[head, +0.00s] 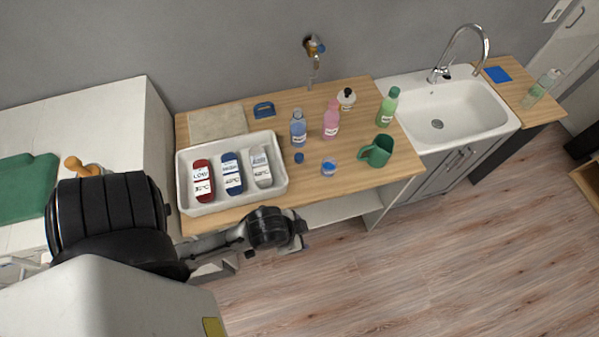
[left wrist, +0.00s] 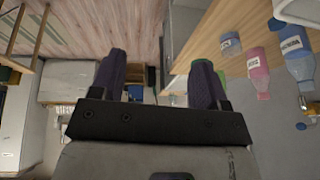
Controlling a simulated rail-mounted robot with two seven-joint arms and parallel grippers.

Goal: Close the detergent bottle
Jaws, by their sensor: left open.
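A blue bottle (head: 298,130) with a white label stands upright on the wooden counter, right of the tray; it also shows upside down in the left wrist view (left wrist: 296,52). Its label is too small to read surely. A small blue cap (head: 299,158) lies on the counter in front of it, apart from it; it also shows in the left wrist view (left wrist: 275,24). My left gripper (head: 290,230) is at the counter's front edge, away from bottle and cap. In the left wrist view its fingers (left wrist: 158,80) are apart with nothing between them. My right gripper is not in view.
A wall tap (head: 314,47) is behind; a sink (head: 438,124) is right.

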